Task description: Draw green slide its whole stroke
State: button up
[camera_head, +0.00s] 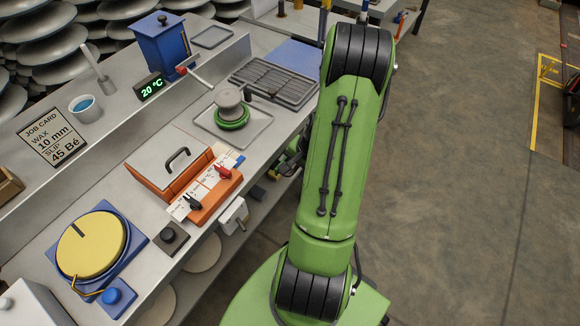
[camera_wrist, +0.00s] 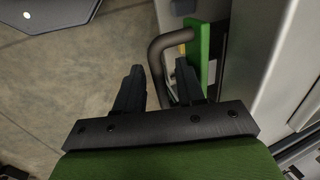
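In the wrist view, the green slide shows as an upright green plate (camera_wrist: 203,45) at the upper middle, against a pale grey panel. A brown-grey bent bar handle (camera_wrist: 157,55) stands out from it to the left and curves down. My gripper (camera_wrist: 159,72) is open, with its two dark fingers on either side of the handle's lower part. A gap shows between the handle and the left finger; contact with the right finger cannot be told. In the head view, my green arm hides most of my gripper, and I cannot make out the slide.
The grey bench carries an orange box (camera_head: 170,163), an orange lever unit (camera_head: 214,192), a tray (camera_head: 258,126) with a grey and green stack, and a yellow disc (camera_head: 91,245). A white box (camera_head: 234,214) juts from the bench front. Open floor (camera_head: 450,150) lies right.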

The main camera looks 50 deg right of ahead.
jog(key=shift+r, duration=0.1)
grip_shut()
jog(key=shift+s, duration=0.1)
